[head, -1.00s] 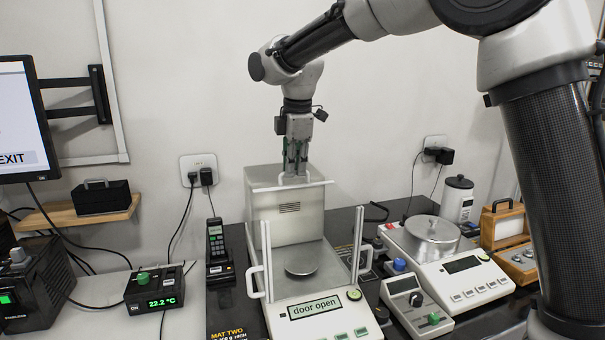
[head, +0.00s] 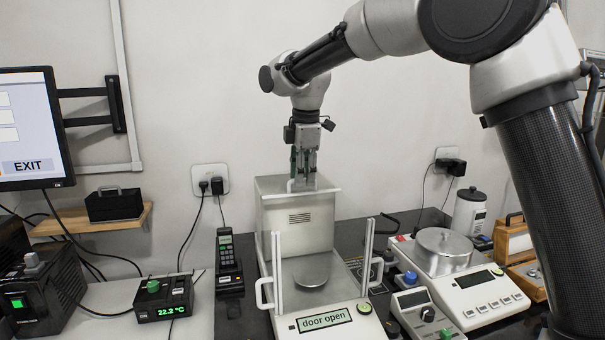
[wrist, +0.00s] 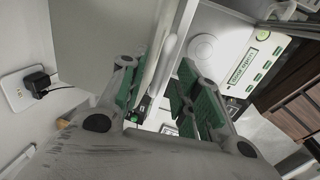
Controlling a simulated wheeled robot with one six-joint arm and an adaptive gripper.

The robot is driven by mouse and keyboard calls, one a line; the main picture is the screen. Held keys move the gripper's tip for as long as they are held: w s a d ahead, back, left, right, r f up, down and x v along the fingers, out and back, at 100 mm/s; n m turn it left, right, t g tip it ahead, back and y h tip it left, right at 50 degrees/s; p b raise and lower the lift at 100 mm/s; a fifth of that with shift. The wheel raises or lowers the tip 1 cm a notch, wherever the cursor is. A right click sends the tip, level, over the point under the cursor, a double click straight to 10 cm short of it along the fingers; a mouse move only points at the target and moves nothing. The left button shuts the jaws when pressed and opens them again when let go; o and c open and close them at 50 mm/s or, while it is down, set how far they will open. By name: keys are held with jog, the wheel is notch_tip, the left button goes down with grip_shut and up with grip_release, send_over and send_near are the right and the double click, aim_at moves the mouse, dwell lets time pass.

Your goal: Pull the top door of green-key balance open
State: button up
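The green-key balance (head: 340,284) stands on the dark table in the head view, and its display reads "door open". A flat top panel (head: 326,191) lies over its tall rear housing, with the open weighing space and pan in front. A pale handle (head: 291,186) stands near the panel's front edge; the wrist view shows it as a pale bar (wrist: 167,56). My gripper (head: 303,180) points down at this handle. In the wrist view its green-padded fingers (wrist: 158,85) are apart, with the bar between or just beyond their tips; contact is not clear.
Two upright posts (head: 277,262) and side handles (head: 262,293) flank the weighing space. A second balance with a metal pot (head: 444,252) and a small grey box (head: 421,310) stand to the right. A handset (head: 226,249) is to the left. The wall is close behind.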

notch_tip(320, 180, up, 12)
jog(key=s, duration=0.2)
jog(key=shift+d, duration=0.3)
jog(key=shift+s+f, duration=0.1)
jog(key=shift+f, duration=0.05)
